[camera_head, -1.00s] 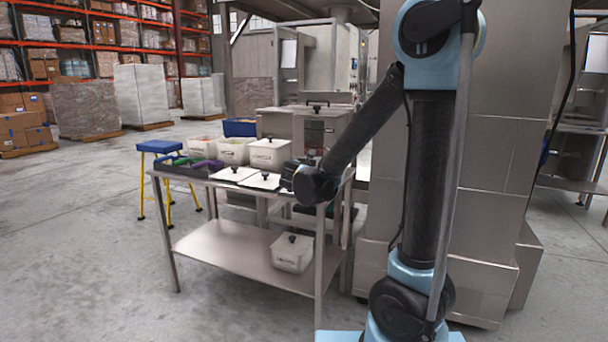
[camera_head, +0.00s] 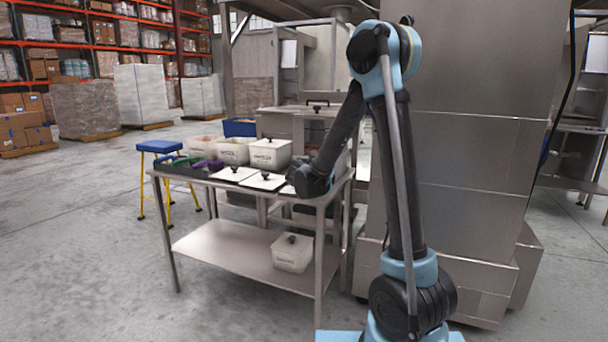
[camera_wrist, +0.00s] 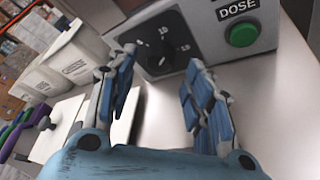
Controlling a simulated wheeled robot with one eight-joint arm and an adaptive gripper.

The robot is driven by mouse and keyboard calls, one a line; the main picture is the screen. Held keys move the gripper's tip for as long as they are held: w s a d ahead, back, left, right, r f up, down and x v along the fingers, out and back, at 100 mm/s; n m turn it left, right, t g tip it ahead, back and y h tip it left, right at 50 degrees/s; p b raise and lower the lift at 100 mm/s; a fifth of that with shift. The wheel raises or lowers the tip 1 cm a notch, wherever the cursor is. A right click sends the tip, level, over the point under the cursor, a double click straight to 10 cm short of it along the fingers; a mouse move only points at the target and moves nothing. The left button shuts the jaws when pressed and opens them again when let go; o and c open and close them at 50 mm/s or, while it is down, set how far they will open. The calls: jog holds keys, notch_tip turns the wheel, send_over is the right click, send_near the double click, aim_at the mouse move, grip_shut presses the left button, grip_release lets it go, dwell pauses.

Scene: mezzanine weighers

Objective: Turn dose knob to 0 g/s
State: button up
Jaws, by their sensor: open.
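The black dose knob (camera_wrist: 161,47) is on a dial plate with white marks on the grey face of a control box (camera_wrist: 209,28) in the wrist view. A green button (camera_wrist: 243,34) under a "DOSE" label is to its right. My gripper (camera_wrist: 158,88) is open and empty, its blue-padded fingers spread to either side of the knob and short of it. The knob's exact setting is too unclear to read. In the head view my gripper (camera_head: 310,182) is over the right end of the steel table (camera_head: 225,180); the knob is hidden there.
White lidded tubs (camera_head: 270,153) stand at the back of the table, with flat white lids (camera_head: 233,174) in front and dark bins with coloured handles at left. Another white tub (camera_head: 292,253) is on the lower shelf. A blue stool (camera_head: 159,147) stands left of the table.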

jog(key=shift+x, duration=1.45)
jog(key=c, duration=1)
